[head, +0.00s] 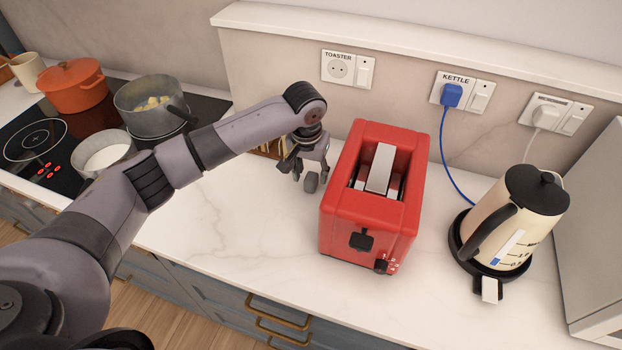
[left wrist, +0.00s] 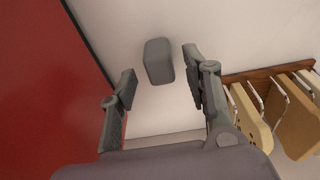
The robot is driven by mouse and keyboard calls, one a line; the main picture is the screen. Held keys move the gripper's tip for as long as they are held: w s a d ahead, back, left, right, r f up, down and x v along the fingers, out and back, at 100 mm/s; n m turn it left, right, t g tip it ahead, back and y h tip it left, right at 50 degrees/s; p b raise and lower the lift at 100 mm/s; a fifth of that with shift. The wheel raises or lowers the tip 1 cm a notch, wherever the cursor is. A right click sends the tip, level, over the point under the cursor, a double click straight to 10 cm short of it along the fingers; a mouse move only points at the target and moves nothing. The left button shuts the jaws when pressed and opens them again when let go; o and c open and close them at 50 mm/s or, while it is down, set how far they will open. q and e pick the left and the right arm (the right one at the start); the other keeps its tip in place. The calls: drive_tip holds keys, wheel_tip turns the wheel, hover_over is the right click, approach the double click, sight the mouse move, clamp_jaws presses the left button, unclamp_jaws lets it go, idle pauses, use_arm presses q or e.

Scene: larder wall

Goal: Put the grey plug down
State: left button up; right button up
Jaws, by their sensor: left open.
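The grey plug (head: 311,182) is on the white worktop, just left of the red toaster (head: 340,200). My left gripper (head: 309,175) is right over it, pointing down, with its fingers open. In the left wrist view the plug (left wrist: 158,60) shows between and just beyond the two fingertips (left wrist: 160,82), with a gap on each side. I cannot see any cord on it. The toaster socket (head: 338,68) on the wall has no plug in it. My right gripper does not show.
The blue kettle plug (head: 452,95) and a white plug (head: 546,117) sit in wall sockets. A kettle (head: 515,220) stands at right; pots are on the hob at left. The front worktop is clear.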

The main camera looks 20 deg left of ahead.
sight(308, 181)
use_arm(q)
wheel_tip(308, 181, up, 10)
drive_tip(key=s+b, duration=0.1)
drive_tip(key=shift+s, duration=0.25)
